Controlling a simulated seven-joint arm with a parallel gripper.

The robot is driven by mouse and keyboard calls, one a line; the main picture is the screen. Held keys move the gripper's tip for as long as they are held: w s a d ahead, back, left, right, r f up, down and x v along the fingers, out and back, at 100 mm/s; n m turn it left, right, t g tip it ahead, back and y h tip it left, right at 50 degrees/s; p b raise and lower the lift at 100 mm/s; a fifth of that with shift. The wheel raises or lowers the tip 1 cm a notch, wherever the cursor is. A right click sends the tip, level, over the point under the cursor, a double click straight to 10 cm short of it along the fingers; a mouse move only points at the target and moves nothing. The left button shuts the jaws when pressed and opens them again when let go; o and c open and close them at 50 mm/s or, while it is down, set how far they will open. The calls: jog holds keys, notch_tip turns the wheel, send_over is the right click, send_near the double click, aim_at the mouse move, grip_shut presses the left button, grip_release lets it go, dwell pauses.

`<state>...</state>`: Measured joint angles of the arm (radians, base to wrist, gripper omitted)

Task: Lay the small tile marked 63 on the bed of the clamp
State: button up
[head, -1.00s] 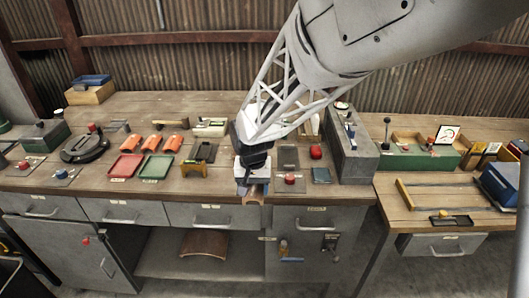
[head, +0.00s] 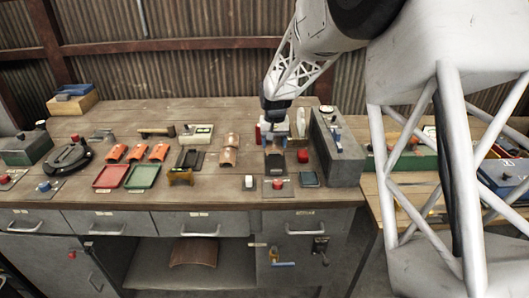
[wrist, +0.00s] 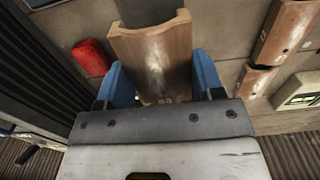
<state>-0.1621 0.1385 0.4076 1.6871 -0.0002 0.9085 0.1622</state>
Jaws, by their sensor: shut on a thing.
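The small tile marked 63 (wrist: 153,62) is a brown curved piece between the blue fingers of my gripper (wrist: 160,85). The number shows faintly near its end in the wrist view. In the head view my gripper (head: 275,128) is low at the back right of the bench, and the tile is mostly hidden beneath it. A dark grey flat-topped piece (head: 275,163) lies just in front of and below my gripper; it may be the clamp's bed, but I cannot tell for certain. Whether the tile touches it is not clear.
A tall grey block (head: 340,150) stands close on the right. A red object (head: 303,155) lies beside the dark piece. Two other brown tiles (head: 228,157) lie to the left. A red button (head: 278,183) and white switch (head: 249,182) are at the front.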

aim_at(275, 161)
jog(key=shift+w+d, duration=0.4)
jog(key=shift+w, duration=0.1)
jog(key=shift+f, duration=0.15)
jog(key=shift+f, duration=3.1)
jog(key=o, duration=1)
jog(key=shift+o, duration=0.2)
jog(key=shift+r, duration=3.85)
